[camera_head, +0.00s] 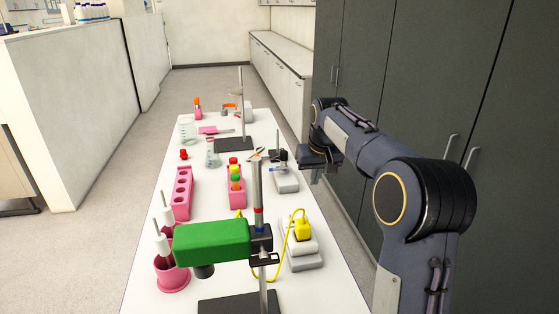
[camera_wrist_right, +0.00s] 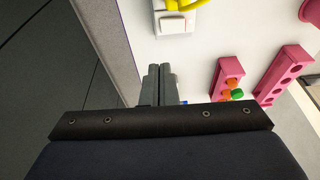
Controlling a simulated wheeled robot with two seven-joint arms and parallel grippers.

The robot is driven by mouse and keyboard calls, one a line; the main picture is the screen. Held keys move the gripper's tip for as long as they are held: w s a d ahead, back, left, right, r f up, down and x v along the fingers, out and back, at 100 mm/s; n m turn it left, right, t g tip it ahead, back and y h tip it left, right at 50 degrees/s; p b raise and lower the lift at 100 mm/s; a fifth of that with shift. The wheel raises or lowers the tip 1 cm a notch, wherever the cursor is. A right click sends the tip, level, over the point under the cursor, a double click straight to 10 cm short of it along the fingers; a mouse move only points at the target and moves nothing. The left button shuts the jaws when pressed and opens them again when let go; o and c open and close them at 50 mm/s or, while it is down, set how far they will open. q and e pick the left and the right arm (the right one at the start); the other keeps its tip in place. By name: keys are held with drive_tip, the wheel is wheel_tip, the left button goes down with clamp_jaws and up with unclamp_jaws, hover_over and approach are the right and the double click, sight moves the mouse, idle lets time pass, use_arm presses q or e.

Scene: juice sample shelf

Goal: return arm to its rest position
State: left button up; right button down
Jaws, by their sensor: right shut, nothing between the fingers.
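My right arm comes in from the right in the head view and reaches out past the right edge of the white table (camera_head: 143,268). My right gripper (camera_head: 324,175) hangs by that edge, in front of the dark cabinets. In the right wrist view its two fingers (camera_wrist_right: 160,82) lie side by side, shut, with nothing held. The table's edge and the floor show below them. My left arm and gripper are not in view.
A pink rack (camera_head: 238,196) with coloured caps, an empty pink rack (camera_head: 183,196), a green clamped device (camera_head: 212,242), stands and a yellow-topped instrument (camera_head: 302,229) crowd the table. Dark cabinets (camera_head: 400,80) stand close on the right. The left aisle (camera_head: 105,225) is free.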

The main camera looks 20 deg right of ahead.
drive_tip(key=shift+s, duration=0.1)
drive_tip(key=s+a+f+y, duration=0.1)
drive_tip(key=s+a, duration=0.4)
drive_tip(key=s, duration=0.6)
drive_tip(key=s+a+f+t+y, duration=0.1)
drive_tip(key=s+a+f+y, duration=0.1)
drive_tip(key=s+a, duration=0.4)
drive_tip(key=s+a+f+n+t+y, duration=0.1)
drive_tip(key=s+a+f, duration=0.3)
drive_tip(key=s, duration=1.1)
drive_tip(key=shift+s+a, duration=0.35)
drive_tip(key=shift+a, duration=0.7)
